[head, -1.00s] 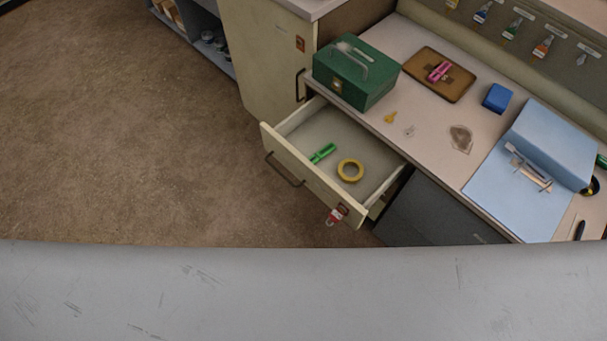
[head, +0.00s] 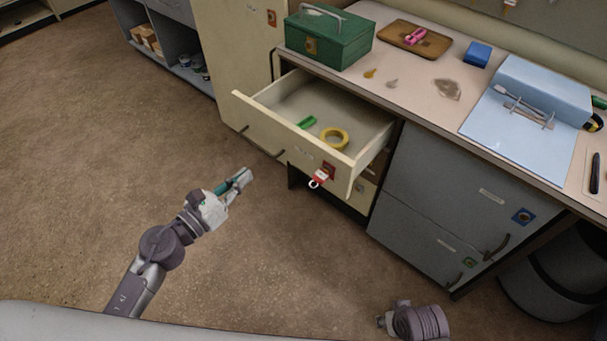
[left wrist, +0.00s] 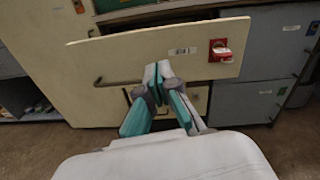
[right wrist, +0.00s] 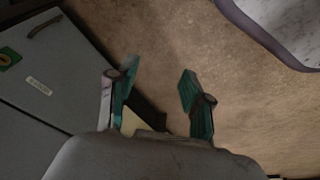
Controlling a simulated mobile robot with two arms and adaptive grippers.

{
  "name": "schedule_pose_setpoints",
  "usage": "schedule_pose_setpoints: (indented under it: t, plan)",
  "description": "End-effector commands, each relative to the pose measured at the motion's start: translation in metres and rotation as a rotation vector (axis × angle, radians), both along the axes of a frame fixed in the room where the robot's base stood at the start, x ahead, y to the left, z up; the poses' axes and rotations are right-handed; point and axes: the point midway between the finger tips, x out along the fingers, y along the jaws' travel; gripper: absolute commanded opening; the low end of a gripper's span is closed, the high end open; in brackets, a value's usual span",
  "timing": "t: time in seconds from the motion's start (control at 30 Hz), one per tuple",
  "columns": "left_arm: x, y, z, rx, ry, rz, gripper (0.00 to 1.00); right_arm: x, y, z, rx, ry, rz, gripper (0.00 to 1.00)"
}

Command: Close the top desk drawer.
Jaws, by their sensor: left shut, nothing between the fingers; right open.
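The top desk drawer (head: 290,150) stands pulled out from under the desk top. It holds a roll of yellow tape (head: 334,138) and a green object (head: 306,123). Its cream front has a dark handle and a red tag (head: 318,179) at the right end; the front also fills much of the left wrist view (left wrist: 150,62). My left gripper (head: 245,177) is shut and empty, in front of the drawer front and apart from it in the head view. In the left wrist view its fingertips (left wrist: 156,72) overlap the front. My right gripper (right wrist: 158,85) is open and empty above the floor.
Grey cabinets (head: 440,205) stand right of the drawer. The floor (head: 110,130) at left is clear.

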Motion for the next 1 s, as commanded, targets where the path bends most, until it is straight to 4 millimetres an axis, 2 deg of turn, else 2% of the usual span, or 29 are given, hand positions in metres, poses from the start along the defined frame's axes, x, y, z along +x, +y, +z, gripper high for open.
schedule_pose_setpoints:
  t: [0.1, 0.23, 0.37, 0.6, 0.8, 1.0]
  plan:
    - [-0.004, -0.009, 0.012, 0.099, -0.095, -0.041, 0.0, 0.003, 0.0, 0.004, 0.001, -0.007, -0.001, 0.5]
    - [0.003, -0.016, 0.018, 0.117, -0.112, -0.047, 0.0, 0.001, 0.0, 0.001, -0.001, -0.002, 0.0, 0.5]
    - [0.021, -0.029, 0.02, 0.113, -0.112, -0.044, 0.0, -0.003, 0.0, -0.015, -0.001, 0.01, 0.001, 0.5]
    - [0.064, -0.06, 0.019, 0.109, -0.109, -0.043, 0.0, -0.012, -0.001, -0.043, -0.002, 0.022, 0.004, 0.5]
    - [0.092, -0.08, 0.017, 0.108, -0.107, -0.043, 0.0, -0.015, -0.002, -0.051, -0.003, 0.025, 0.005, 0.5]
    - [0.106, -0.09, 0.016, 0.111, -0.105, -0.044, 0.0, -0.015, -0.002, -0.052, -0.003, 0.025, 0.005, 0.5]
